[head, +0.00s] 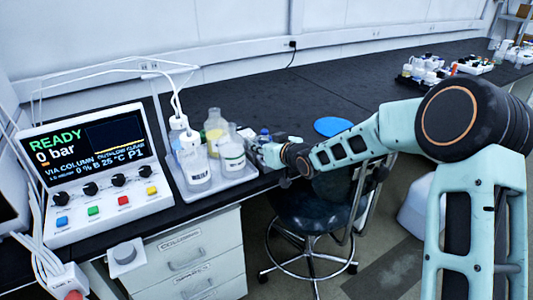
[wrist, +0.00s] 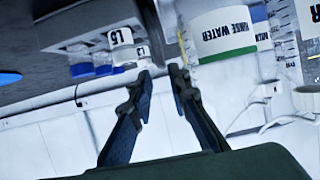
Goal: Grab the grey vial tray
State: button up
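The grey vial tray (wrist: 80,33) shows at the upper left of the wrist view, which is strongly tilted. It holds blue-capped vials (wrist: 82,70) and a white-capped vial marked L5 (wrist: 121,38). My gripper (wrist: 159,72) is open, with a narrow empty gap between its dark fingertips. The fingertips look close to the vials, but I cannot tell whether they touch. In the head view my gripper (head: 270,154) is at the bench's front edge, beside blue-capped vials (head: 264,134). My arm and gripper hide most of the tray there.
A white tray (head: 228,183) with several bottles stands just left of my gripper. The rinse water bottle (wrist: 225,38) is close right of the fingers in the wrist view. A blue disc (head: 332,126) lies on the dark bench (head: 300,98). A stool (head: 312,210) stands below.

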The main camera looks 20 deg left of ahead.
jog(key=shift+b+x, duration=0.45)
jog(key=shift+x, duration=2.85)
jog(key=shift+s, duration=0.1)
jog(key=shift+r, duration=0.1)
grip_shut()
jog(key=shift+a, duration=0.1)
